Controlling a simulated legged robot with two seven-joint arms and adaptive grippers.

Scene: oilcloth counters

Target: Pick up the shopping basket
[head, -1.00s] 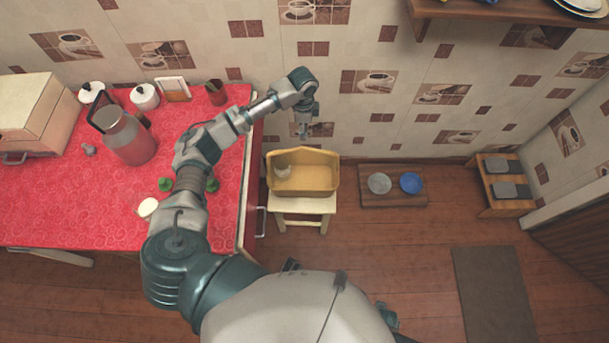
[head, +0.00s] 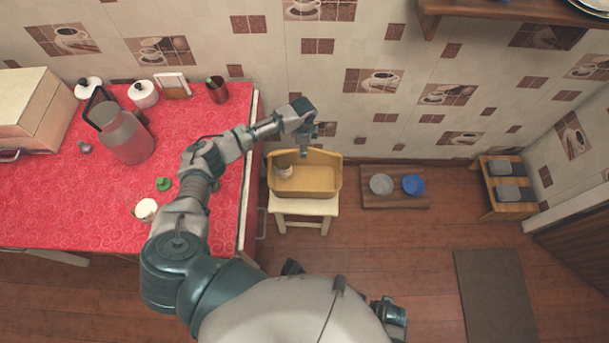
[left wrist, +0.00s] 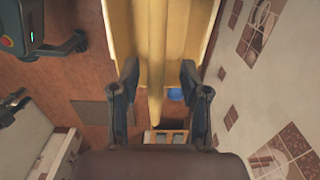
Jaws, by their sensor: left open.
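The shopping basket (head: 303,185) is a yellow open-topped box on a small pale stool, against the tiled wall. A small whitish item (head: 284,171) sits inside it at the left. My left gripper (head: 303,150) points down at the basket's back rim. In the left wrist view, the open left gripper (left wrist: 158,82) has a finger on each side of the yellow basket wall (left wrist: 157,45); I cannot tell whether they touch it.
The stool (head: 303,211) stands beside the red-covered counter (head: 80,205), which holds a jug (head: 124,137), jars and a cup. A wooden board (head: 395,201) with two plates lies right of the stool. A shelf (head: 470,14) juts out at upper right.

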